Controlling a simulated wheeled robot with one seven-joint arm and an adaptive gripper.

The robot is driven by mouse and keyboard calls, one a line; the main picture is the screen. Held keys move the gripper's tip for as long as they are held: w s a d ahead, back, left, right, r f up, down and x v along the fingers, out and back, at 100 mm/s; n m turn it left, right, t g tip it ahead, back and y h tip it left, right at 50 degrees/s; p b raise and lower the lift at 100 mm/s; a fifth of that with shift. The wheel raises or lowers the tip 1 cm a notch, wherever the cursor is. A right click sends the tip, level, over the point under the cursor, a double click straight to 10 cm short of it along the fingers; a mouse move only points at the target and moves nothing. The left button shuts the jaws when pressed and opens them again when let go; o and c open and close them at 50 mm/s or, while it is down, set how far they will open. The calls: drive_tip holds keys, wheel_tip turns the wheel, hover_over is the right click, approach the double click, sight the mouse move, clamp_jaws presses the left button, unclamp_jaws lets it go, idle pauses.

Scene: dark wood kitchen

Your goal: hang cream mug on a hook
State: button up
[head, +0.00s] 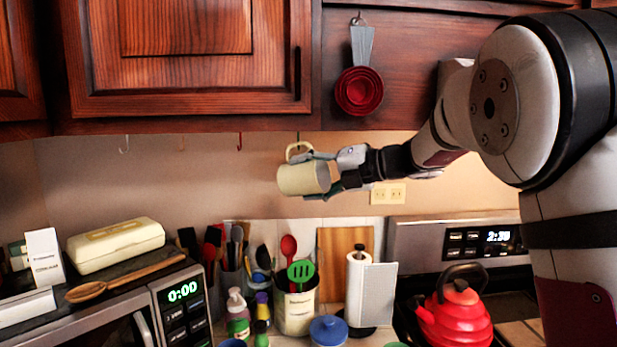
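The cream mug (298,180) is in the air beneath the upper cabinet, tipped on its side with its handle (298,150) upward. My gripper (326,173) reaches in from the right and is shut on the mug, with one finger above and one below on its right side. A dark hook (298,136) hangs from the cabinet's underside just above the mug handle. I cannot tell whether the handle touches this hook. A red hook (239,142) hangs left of the mug, and a pale hook (124,146) hangs farther left.
Red measuring cups (359,91) hang on the cabinet front, above and right of the mug. Below stand a utensil canister (295,310), a paper towel roll (357,288) and a red kettle (455,318). A microwave (178,305) with a cream box (116,245) on top is at left.

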drive_tip(key=o, duration=0.3)
drive_tip(key=shift+o, duration=0.2)
